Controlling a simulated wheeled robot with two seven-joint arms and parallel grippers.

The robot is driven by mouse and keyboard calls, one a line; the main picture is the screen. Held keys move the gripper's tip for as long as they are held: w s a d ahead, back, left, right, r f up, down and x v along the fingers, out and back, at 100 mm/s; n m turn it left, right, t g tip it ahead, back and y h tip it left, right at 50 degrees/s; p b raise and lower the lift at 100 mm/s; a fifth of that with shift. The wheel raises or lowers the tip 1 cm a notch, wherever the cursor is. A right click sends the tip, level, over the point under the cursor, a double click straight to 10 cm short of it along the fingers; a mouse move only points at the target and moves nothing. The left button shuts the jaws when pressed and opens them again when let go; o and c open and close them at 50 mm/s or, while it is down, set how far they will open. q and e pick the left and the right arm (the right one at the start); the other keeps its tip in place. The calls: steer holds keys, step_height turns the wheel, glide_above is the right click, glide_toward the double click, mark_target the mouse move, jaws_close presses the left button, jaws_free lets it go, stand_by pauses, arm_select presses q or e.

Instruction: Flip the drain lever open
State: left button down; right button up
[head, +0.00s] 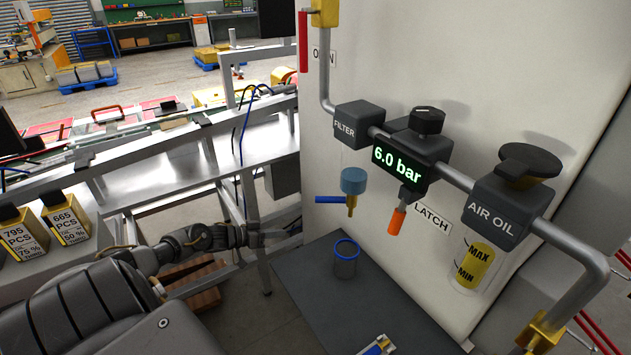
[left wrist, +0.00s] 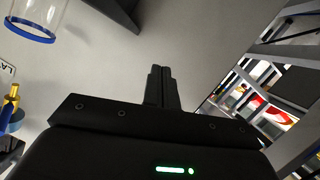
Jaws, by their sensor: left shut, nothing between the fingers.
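The drain lever (head: 330,200) is a thin blue bar that sticks out level to the left from a brass valve body (head: 351,205). The valve hangs under a round blue bowl (head: 353,180) below the FILTER block (head: 357,125). My left gripper (head: 284,234) is to the left of the lever and lower in the picture, apart from it. In the left wrist view its fingers (left wrist: 161,75) are shut with nothing between them. Brass and blue parts (left wrist: 11,105) show at that view's left edge. My right gripper is not in view.
A clear cup with a blue rim (head: 345,258) stands on a dark grey shelf (head: 375,305) below the valve. A 6.0 bar regulator (head: 400,165), an orange latch (head: 396,221) and an AIR OIL unit (head: 492,212) are to the right. A metal frame (head: 258,240) is behind my left gripper.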

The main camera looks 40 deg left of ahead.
mark_target(330, 200)
arm_select(q)
steer(key=d+r+m+g+h, duration=0.1)
steer(key=d+r+g+h, duration=0.1)
steer(key=r, duration=0.8)
steer(key=s+d+r+m+g+h+p, duration=0.1)
steer(key=d+r+g+h, duration=0.1)
steer(key=r, duration=0.8)
steer(key=s+d+r+g+h, duration=0.1)
steer(key=r+h, duration=0.3)
steer(key=r, duration=0.7)
steer(key=shift+d+m+g+p, duration=0.3)
steer(key=shift+d+m+g, duration=0.1)
steer(key=shift+d, duration=0.15)
steer(key=shift+d, duration=0.15)
steer(key=w+d+f+p, duration=0.2)
steer(key=d+f+p, duration=0.2)
steer(key=d, duration=0.6)
steer(key=shift+w+d+f+p, duration=0.15)
steer(key=shift+f+p, duration=0.1)
steer(key=shift+p, duration=0.3)
steer(key=shift+d, duration=0.1)
